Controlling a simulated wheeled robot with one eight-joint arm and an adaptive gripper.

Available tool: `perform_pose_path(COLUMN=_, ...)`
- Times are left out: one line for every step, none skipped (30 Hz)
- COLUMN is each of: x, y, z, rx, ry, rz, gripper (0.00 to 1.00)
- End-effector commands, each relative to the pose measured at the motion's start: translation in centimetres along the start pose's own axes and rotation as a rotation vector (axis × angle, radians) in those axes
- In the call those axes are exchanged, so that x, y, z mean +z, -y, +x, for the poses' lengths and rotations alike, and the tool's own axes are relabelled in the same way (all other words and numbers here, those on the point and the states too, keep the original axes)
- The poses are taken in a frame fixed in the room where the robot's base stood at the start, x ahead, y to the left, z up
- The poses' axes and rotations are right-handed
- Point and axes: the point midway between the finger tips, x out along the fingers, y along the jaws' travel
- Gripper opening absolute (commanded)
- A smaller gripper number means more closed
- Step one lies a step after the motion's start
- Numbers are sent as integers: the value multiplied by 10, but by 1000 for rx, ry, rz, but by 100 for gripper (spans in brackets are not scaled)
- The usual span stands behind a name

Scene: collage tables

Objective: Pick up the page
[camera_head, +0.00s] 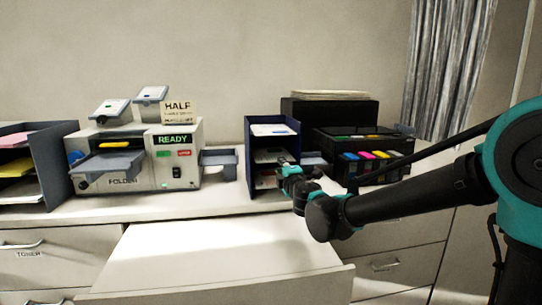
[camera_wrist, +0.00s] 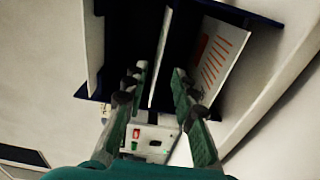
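Sheets of paper lie in a dark blue shelf unit (camera_head: 248,165) on the counter. One page with red print (camera_head: 266,180) lies on a lower shelf. A white page with red marks also shows in the wrist view (camera_wrist: 215,55), to the right of the fingers. My gripper (camera_head: 288,170) is at the front of the shelf unit, by its lower right side. In the wrist view my gripper (camera_wrist: 159,82) is open, its two fingers apart. A thin pale edge shows between and beyond the fingertips; I cannot tell whether it is a page or a shelf.
A folder machine (camera_head: 135,165) with a READY display stands left of the shelves. A black printer (camera_head: 365,150) with coloured cartridges stands to the right. Another paper rack (camera_head: 58,165) is at far left. An open drawer or pull-out surface (camera_head: 215,262) juts out in front, clear on top.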

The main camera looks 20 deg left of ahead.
Motion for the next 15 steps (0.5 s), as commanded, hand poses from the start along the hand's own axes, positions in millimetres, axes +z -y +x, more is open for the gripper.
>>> perform_pose_path(x=0, y=0, z=2, rx=0, ry=0, rz=0, gripper=27)
perform_pose_path(x=1, y=0, z=3, rx=0, ry=0, rz=0, gripper=27)
perform_pose_path(x=1, y=0, z=5, rx=0, ry=1, rz=0, gripper=27)
perform_pose_path(x=2, y=0, z=7, rx=0, ry=1, rz=0, gripper=27)
perform_pose_path(x=2, y=0, z=10, rx=0, ry=1, rz=0, gripper=27)
perform_pose_path(x=4, y=0, z=14, rx=0, ry=2, rz=0, gripper=27)
perform_pose_path(x=5, y=-1, z=17, rx=0, ry=2, rz=0, gripper=27)
perform_pose_path(x=6, y=-1, z=22, rx=0, ry=2, rz=0, gripper=27)
perform_pose_path(x=7, y=-1, z=28, rx=0, ry=2, rz=0, gripper=27)
perform_pose_path(x=8, y=-2, z=32, rx=0, ry=2, rz=0, gripper=27)
perform_pose_path(x=8, y=-2, z=37, rx=0, ry=1, rz=0, gripper=27)
perform_pose_path(x=8, y=-2, z=43, rx=0, ry=1, rz=0, gripper=27)
perform_pose_path(x=7, y=-2, z=46, rx=0, ry=1, rz=0, gripper=27)
perform_pose_path(x=8, y=-2, z=49, rx=0, ry=1, rz=0, gripper=27)
perform_pose_path(x=8, y=-2, z=52, rx=0, ry=1, rz=0, gripper=27)
